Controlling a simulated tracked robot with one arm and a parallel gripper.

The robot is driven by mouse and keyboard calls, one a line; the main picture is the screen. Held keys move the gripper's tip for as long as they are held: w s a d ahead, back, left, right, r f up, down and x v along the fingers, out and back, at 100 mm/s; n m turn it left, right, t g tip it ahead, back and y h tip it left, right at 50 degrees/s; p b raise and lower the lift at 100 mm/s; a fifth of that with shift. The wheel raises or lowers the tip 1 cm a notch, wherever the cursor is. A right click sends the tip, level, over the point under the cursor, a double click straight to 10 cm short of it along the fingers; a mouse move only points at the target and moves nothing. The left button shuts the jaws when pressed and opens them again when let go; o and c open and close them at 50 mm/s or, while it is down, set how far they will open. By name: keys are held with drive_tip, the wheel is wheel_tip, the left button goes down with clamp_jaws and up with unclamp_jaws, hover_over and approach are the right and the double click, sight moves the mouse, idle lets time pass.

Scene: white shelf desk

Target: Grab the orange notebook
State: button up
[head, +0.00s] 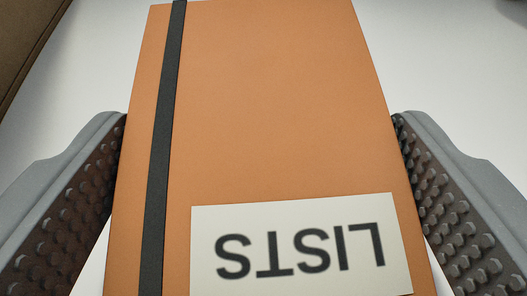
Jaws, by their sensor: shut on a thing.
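The orange notebook (270,110) fills the middle of the head view, running from the top edge to the bottom edge. It has a black elastic band (163,150) along its left side. A white label (300,245) reading "LISTS" upside down is near the bottom. My gripper (260,118) is shut on the notebook, with one grey, studded finger against its left edge and the other against its right edge. The notebook's bottom end is cut off by the frame.
A white surface (445,65) shows on both sides of the notebook and looks clear at the right. A brown object (25,40) stands at the upper left.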

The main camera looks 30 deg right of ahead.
sight(263, 191)
drive_tip(key=shift+r, duration=0.5)
wheel_tip(263, 191, up, 3)
drive_tip(key=shift+f+p, duration=0.15)
drive_tip(key=shift+p, duration=0.35)
drive_tip(key=s+a, duration=0.1)
drive_tip(key=s, duration=0.3)
drive_tip(key=s+a+p, duration=0.1)
drive_tip(key=s+a, duration=0.1)
drive_tip(key=s, duration=0.2)
drive_tip(key=s+a+r, duration=0.1)
drive_tip(key=s, duration=0.3)
drive_tip(key=shift+a+p, duration=0.15)
drive_tip(key=shift+p, duration=0.15)
drive_tip(key=shift+s+f+b, duration=0.1)
drive_tip(key=shift+s+b, duration=0.3)
drive_tip(key=shift+b, duration=0.75)
drive_tip(key=shift+s+a+b, duration=0.1)
drive_tip(key=shift+s+b, duration=0.05)
drive_tip(key=shift+b, duration=0.8)
drive_tip(key=s+b, duration=0.1)
drive_tip(key=b, duration=0.5)
drive_tip(key=shift+s+a, duration=0.35)
drive_tip(key=shift+a, duration=0.05)
